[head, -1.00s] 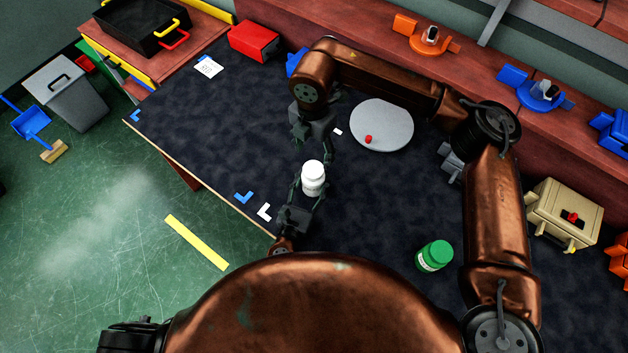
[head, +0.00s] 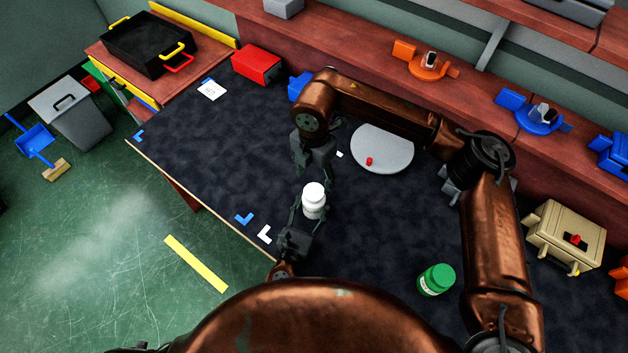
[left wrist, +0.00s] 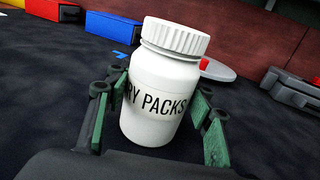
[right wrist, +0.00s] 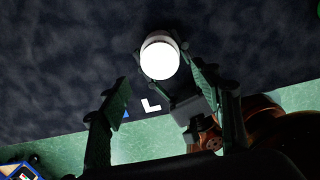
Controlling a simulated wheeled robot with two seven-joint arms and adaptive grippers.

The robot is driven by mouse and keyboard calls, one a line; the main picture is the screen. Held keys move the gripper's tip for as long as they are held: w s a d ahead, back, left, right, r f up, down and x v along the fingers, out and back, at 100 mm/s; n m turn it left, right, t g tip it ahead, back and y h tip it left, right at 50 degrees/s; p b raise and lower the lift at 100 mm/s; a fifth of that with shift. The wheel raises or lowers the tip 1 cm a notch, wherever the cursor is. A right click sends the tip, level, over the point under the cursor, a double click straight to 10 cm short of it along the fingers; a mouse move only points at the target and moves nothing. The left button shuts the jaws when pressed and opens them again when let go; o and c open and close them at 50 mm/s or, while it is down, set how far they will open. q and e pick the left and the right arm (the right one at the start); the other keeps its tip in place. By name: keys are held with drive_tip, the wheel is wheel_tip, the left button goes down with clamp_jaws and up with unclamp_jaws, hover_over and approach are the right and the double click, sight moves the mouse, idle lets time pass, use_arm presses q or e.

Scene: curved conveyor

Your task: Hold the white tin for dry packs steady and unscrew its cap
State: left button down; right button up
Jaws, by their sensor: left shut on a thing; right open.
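The white tin (head: 314,203), labelled "PACKS" in black, stands out from the dark mat near the front edge. Its ribbed white cap (left wrist: 175,38) is on. My left gripper (head: 303,214) is shut on the tin's body, with the tin (left wrist: 160,100) between its green-padded fingers in the left wrist view. My right gripper (head: 314,168) is open and empty, just behind and above the cap, apart from it. In the right wrist view the tin's brightly lit top (right wrist: 160,58) shows beyond the open fingers (right wrist: 158,82).
A grey round plate (head: 385,150) with a small red piece (head: 369,161) lies behind to the right. A green jar (head: 436,280) stands at front right. A beige box (head: 565,236) is far right, a red bin (head: 257,64) far left. The mat's left half is largely clear.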

sight(314, 192)
wheel_tip(314, 192, down, 7)
drive_tip(key=shift+r, duration=0.1)
idle(0.4)
